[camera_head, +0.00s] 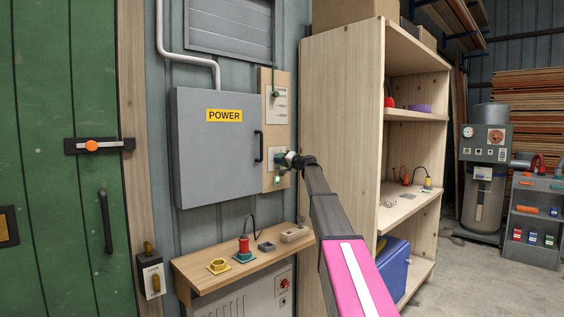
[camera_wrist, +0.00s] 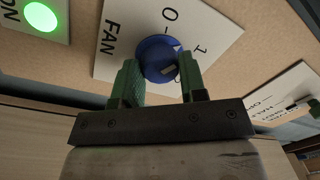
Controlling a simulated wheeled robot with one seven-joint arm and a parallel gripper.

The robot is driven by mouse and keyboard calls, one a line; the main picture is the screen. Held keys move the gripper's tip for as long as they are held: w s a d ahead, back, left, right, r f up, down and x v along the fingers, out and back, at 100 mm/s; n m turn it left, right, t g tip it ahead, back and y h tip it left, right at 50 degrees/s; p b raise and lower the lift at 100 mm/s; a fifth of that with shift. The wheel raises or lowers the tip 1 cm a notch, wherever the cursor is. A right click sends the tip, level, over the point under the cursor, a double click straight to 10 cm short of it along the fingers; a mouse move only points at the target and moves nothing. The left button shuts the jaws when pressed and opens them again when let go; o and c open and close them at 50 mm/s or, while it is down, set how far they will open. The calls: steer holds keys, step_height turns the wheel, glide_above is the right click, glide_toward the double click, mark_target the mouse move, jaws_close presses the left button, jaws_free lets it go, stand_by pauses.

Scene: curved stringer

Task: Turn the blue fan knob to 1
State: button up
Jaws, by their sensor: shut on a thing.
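The blue fan knob (camera_wrist: 152,48) sits on a white plate (camera_wrist: 113,62) marked FAN, with O and 1 printed beside the knob. In the wrist view, the green fingers of my gripper (camera_wrist: 158,62) are shut on the knob, one on each side. In the head view, my gripper (camera_head: 283,160) is at the wooden switch board right of the grey power box, and hides most of the knob.
A lit green ON light (camera_wrist: 41,16) is beside the fan plate. Another labelled plate (camera_wrist: 283,98) with a switch is at the right. The grey POWER box (camera_head: 215,150) stands left of the board. A wooden shelf unit (camera_head: 340,120) stands close on the right, and a small bench (camera_head: 205,275) below.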

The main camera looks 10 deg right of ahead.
steer(key=m, duration=0.5)
steer(key=shift+m+t, duration=0.3)
steer(key=shift+m, duration=0.2)
steer(key=o, duration=0.9)
steer(key=shift+s+d, duration=0.1)
steer(key=shift+s, duration=0.05)
steer(key=v, duration=1)
steer(key=shift+s+d+r, duration=0.1)
steer(key=shift+s, duration=0.2)
